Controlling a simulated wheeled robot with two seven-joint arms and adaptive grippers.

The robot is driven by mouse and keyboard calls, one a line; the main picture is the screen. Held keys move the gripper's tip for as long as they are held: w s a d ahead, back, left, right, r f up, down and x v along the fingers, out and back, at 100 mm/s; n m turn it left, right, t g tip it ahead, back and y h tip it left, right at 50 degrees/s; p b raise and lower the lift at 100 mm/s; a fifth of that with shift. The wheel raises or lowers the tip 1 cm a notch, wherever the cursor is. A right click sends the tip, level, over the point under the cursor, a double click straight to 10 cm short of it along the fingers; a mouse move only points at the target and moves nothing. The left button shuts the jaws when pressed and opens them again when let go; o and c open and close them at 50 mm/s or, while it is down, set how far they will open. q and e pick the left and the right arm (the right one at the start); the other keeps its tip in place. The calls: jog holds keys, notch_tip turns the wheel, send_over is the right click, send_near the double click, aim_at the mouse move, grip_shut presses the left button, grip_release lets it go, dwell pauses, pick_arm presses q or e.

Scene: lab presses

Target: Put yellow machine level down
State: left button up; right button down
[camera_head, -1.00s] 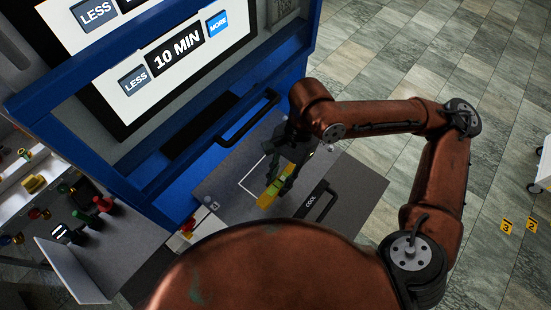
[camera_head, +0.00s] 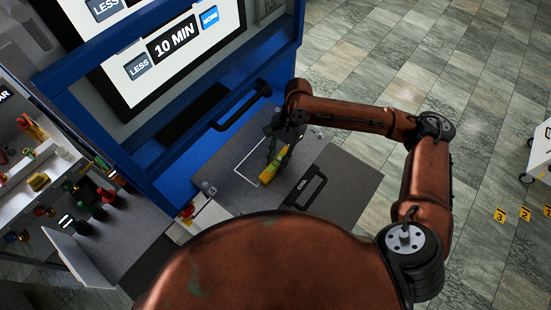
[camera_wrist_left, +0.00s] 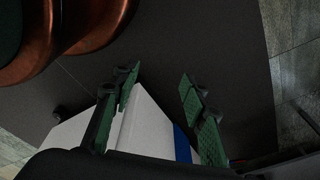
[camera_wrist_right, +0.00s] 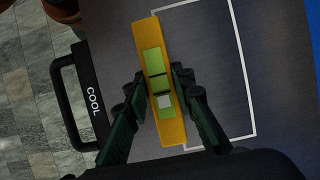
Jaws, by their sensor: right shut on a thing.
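The yellow machine level (camera_wrist_right: 154,65) is a yellow bar with green vial windows. In the right wrist view it lies between the fingers of my right gripper (camera_wrist_right: 157,98), which is shut on it. In the head view the level (camera_head: 271,171) is at the grey work surface (camera_head: 222,172), partly over a white outlined rectangle, with my right gripper (camera_head: 277,150) above it. I cannot tell whether the level touches the surface. My left gripper (camera_wrist_left: 157,82) shows only in the left wrist view, its fingers apart with nothing between them.
A blue machine with a "10 MIN" screen (camera_head: 175,41) stands behind the surface. A black handle marked COOL (camera_head: 306,187) is at the surface's front side. Bottles and small items (camera_head: 84,199) stand at the left.

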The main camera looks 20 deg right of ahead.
aim_at(275, 159)
jog(key=shift+w+a, duration=0.1)
jog(key=shift+w, duration=0.1)
pick_arm(q)
jog(key=s+g, duration=0.1)
jog(key=s, duration=0.6)
pick_arm(e)
jog(key=c, duration=2.1)
grip_release()
jog(key=shift+w+f, duration=0.3)
jog(key=shift+w, duration=0.15)
jog(key=o, duration=0.4)
jog(key=shift+s+r, duration=0.1)
jog(key=shift+s, duration=0.2)
jog(key=shift+o, duration=0.2)
jog(key=shift+w, duration=0.25)
jog(key=b+v, duration=0.1)
jog(key=v, duration=0.4)
jog(key=shift+w+r, duration=0.1)
jog(key=shift+r, duration=0.3)
pick_arm(q)
jog(key=shift+t, duration=0.3)
jog(key=w+f, duration=0.1)
jog(key=w, duration=0.1)
jog(key=w+f+b, duration=0.1)
jog(key=w, duration=0.1)
jog(key=shift+w+f, duration=0.1)
jog(key=shift+f, duration=0.05)
pick_arm(e)
jog(key=v, duration=0.6)
jog(key=shift+r, duration=0.15)
